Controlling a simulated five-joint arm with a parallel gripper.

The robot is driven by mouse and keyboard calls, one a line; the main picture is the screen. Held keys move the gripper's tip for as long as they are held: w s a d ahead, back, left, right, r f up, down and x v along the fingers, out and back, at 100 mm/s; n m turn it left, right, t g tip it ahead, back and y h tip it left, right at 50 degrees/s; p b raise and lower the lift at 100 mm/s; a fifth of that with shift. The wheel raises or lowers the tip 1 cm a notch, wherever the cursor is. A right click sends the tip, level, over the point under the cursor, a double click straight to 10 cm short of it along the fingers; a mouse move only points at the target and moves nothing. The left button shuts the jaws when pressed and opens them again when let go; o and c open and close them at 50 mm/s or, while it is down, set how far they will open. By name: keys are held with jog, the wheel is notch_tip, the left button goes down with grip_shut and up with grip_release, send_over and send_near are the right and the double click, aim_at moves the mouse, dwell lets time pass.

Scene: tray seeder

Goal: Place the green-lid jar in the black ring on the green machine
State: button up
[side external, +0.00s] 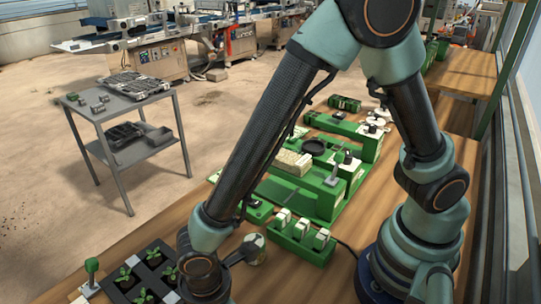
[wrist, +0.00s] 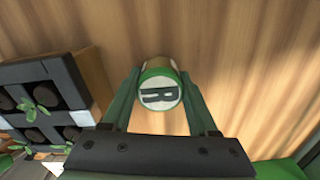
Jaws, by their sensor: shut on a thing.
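The green-lid jar (wrist: 159,92) sits between the two fingers of my gripper (wrist: 160,100) in the wrist view. Its lid has a green rim and a pale face with a dark mark. My gripper is shut on the jar. In the side view the jar (side external: 256,250) is low over the wooden bench, in front of the green machine (side external: 303,192); I cannot tell whether it touches the bench. The black ring (side external: 312,147) is on top of the machine, farther back, and looks empty. The gripper (side external: 243,253) is partly hidden by my wrist.
A black seedling tray (side external: 152,263) is left of my gripper and also shows in the wrist view (wrist: 42,103). A green holder with white-topped items (side external: 301,236) stands to the right, close to the jar. A grey cart (side external: 128,152) stands beyond the bench.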

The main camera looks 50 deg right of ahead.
jog(key=shift+f, duration=0.1)
jog(key=o, duration=1.4)
notch_tip(320, 180, up, 12)
jog(key=w+d+r+m+t, duration=0.1)
jog(key=w+d+r+m, duration=0.1)
jog(key=d, duration=0.2)
jog(key=w+d+r+m, duration=0.3)
jog(key=d, duration=0.2)
jog(key=w+d+r+m+t+y, duration=0.1)
jog(key=w+d+r+m, duration=0.1)
jog(key=d, duration=0.2)
jog(key=shift+w+d+r+m+t, duration=0.15)
jog(key=shift+d+r+m+t, duration=0.15)
jog(key=shift+d+r+m, duration=0.1)
jog(key=shift+o, duration=0.3)
jog(key=d+r+m+t+h, duration=0.1)
jog(key=d+r+m, duration=0.3)
jog(key=d, duration=0.9)
jog(key=m+t, duration=0.1)
jog(key=m, duration=0.2)
jog(key=shift+s+d+m+t, duration=0.3)
jog(key=shift+t, duration=0.1)
jog(key=shift+o, duration=0.2)
jog(key=shift+s+d+r, duration=0.1)
jog(key=shift+d, duration=0.25)
